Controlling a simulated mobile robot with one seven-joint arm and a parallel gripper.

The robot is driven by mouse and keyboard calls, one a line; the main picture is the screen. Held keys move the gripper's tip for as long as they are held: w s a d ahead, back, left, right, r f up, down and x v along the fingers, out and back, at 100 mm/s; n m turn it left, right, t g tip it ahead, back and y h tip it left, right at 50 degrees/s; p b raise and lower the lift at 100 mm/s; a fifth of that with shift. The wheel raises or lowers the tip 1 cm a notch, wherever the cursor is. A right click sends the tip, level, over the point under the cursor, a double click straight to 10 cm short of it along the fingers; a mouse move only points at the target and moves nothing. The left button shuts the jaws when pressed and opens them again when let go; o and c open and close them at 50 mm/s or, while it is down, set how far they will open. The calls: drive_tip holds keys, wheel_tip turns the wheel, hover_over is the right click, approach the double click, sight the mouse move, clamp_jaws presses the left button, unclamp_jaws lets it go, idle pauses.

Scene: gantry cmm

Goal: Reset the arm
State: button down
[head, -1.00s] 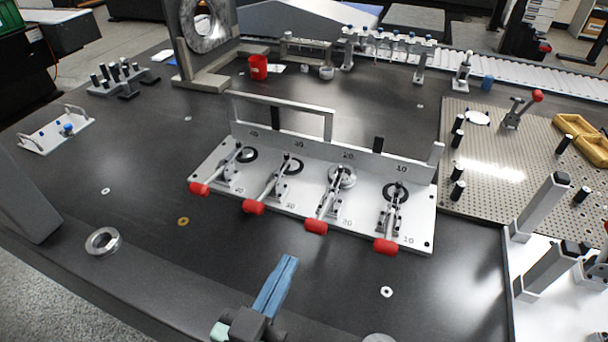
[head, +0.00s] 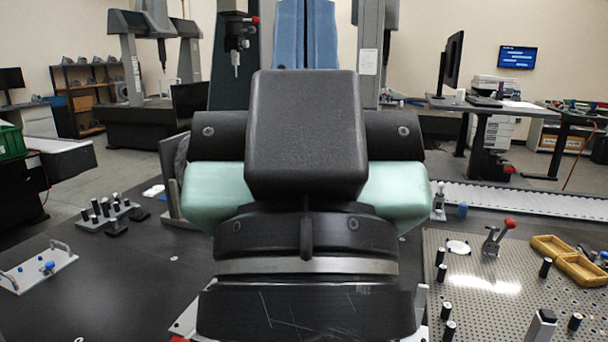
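My gripper (head: 304,36) is large and close in the head view, in the upper middle. Its two blue fingers point up and lie side by side with only a thin seam between them, and nothing shows held. Their tips reach the top edge of the picture. The black wrist housing and pale green parts of my arm fill the centre below. My arm hides most of the four-clamp fixture plate (head: 190,318); only bits of its edges show at the bottom.
The dark table (head: 120,280) spreads below. At left are a white plate with handles (head: 40,268) and a block with black pins (head: 105,212). At right are a perforated plate (head: 480,310), yellow trays (head: 570,262) and a roller conveyor (head: 530,200). A probe (head: 236,60) hangs behind my arm.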

wheel_tip(320, 180, up, 20)
drive_tip(key=p, duration=1.8)
drive_tip(key=shift+f, duration=0.15)
drive_tip(key=shift+a, duration=0.1)
